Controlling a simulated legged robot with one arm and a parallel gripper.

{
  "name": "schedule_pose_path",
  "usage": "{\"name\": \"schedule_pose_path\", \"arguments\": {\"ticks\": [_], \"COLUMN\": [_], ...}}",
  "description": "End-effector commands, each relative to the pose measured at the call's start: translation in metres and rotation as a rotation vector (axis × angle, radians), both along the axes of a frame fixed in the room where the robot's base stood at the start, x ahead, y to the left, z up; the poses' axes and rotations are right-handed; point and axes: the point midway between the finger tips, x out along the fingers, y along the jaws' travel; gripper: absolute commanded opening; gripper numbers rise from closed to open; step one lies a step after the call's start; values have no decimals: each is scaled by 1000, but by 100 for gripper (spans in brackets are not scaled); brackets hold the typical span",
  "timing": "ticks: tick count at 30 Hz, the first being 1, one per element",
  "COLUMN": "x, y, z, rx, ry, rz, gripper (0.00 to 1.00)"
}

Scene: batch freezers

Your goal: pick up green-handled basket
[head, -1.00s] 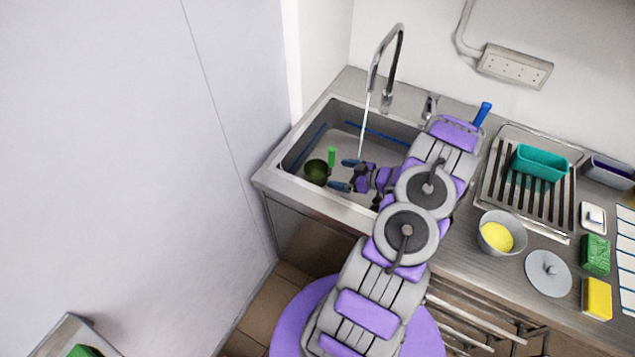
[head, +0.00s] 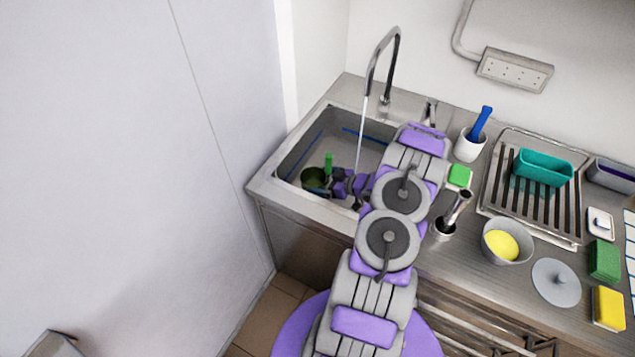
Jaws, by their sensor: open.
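The green-handled basket is a small dark green round cup (head: 315,179) with a bright green upright handle (head: 328,163). It sits inside the sink (head: 258,188), toward its left side. My gripper (head: 337,187) is down in the sink, just right of the basket, with its fingers at or very near the basket's right side. It is open. I cannot tell whether a finger touches the basket. My arm hides the right part of the sink.
A faucet (head: 372,72) runs a thin stream close behind my gripper. Right of my arm stand a white cup (head: 468,148) with a blue-handled tool, a green block (head: 459,176), a metal holder (head: 445,229), a grey bowl (head: 507,247) and a drying rack (head: 494,190) with a teal tub.

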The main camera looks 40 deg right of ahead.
Motion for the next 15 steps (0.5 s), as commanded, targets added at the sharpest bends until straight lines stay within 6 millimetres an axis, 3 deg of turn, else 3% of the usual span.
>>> {"name": "schedule_pose_path", "arguments": {"ticks": [5,15], "x": [0,0], "y": [2,1], "z": [2,1], "rx": [-3,-2], "ry": [0,1], "rz": [0,-1], "gripper": [100,68]}}
